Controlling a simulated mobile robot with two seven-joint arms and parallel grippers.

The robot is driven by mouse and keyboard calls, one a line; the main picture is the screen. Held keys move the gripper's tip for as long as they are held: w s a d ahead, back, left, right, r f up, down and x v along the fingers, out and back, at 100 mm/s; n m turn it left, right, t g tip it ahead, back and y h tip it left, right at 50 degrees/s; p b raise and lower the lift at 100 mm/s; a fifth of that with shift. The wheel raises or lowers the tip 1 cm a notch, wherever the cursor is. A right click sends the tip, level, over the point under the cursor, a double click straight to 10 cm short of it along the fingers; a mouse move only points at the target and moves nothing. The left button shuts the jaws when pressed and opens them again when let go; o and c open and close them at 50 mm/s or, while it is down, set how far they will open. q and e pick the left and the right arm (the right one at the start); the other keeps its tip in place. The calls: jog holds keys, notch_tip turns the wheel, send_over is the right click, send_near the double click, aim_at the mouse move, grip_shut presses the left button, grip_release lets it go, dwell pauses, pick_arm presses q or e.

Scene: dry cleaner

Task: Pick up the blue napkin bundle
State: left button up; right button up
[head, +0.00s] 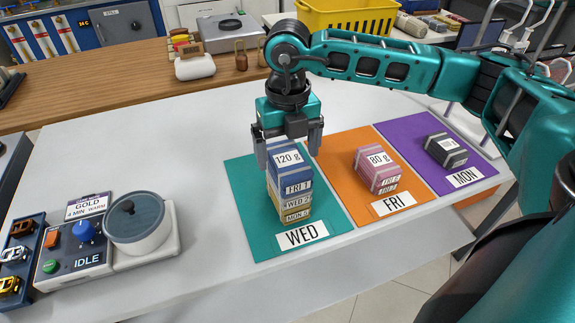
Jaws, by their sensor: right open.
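The blue napkin bundle (290,168), labelled 120 g and FRI 1, is the top of a stack on the teal WED mat (245,215). My left gripper is not in view.
A pink 80 g bundle (377,170) sits on the orange FRI mat (345,150). A dark bundle (446,150) sits on the purple MON mat (405,137). A lidded pot device (137,222) stands at left. White table between is clear.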

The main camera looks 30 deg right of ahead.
aim_at(289, 160)
notch_tip(289, 160, down, 4)
jog(key=shift+f, duration=0.1)
jog(key=shift+c, duration=0.4)
jog(key=c, duration=1)
